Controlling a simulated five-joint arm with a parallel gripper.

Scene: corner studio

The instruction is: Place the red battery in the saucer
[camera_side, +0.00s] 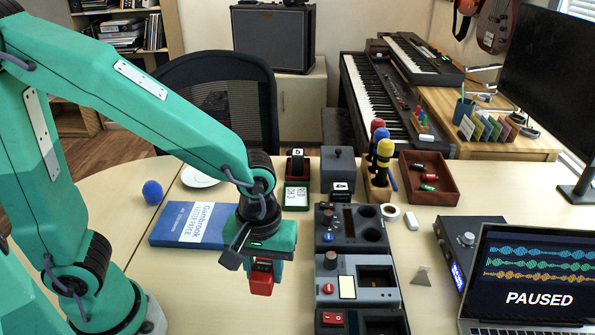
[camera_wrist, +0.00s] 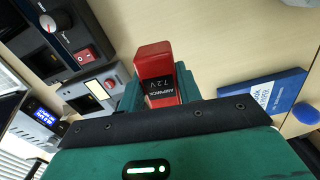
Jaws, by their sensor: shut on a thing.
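The red battery (camera_side: 261,284) is a red and black block held below my gripper (camera_side: 262,264), above the table. In the wrist view the battery (camera_wrist: 155,66) shows its red end and a dark side with white lettering, between the green jaws of my gripper (camera_wrist: 157,88). The gripper is shut on it. The saucer (camera_side: 197,180) is a white disc on the table, behind the blue book and partly hidden by my arm. The battery is well apart from it, nearer the camera and to its right. I do not see the saucer in the wrist view.
A blue book (camera_side: 186,226) and a blue ball (camera_side: 152,192) lie to the left. Dark devices (camera_side: 352,226) with slots stand in a column to the right. A wooden tray (camera_side: 446,196), a screwdriver holder (camera_side: 370,188) and a laptop (camera_side: 535,280) are farther right.

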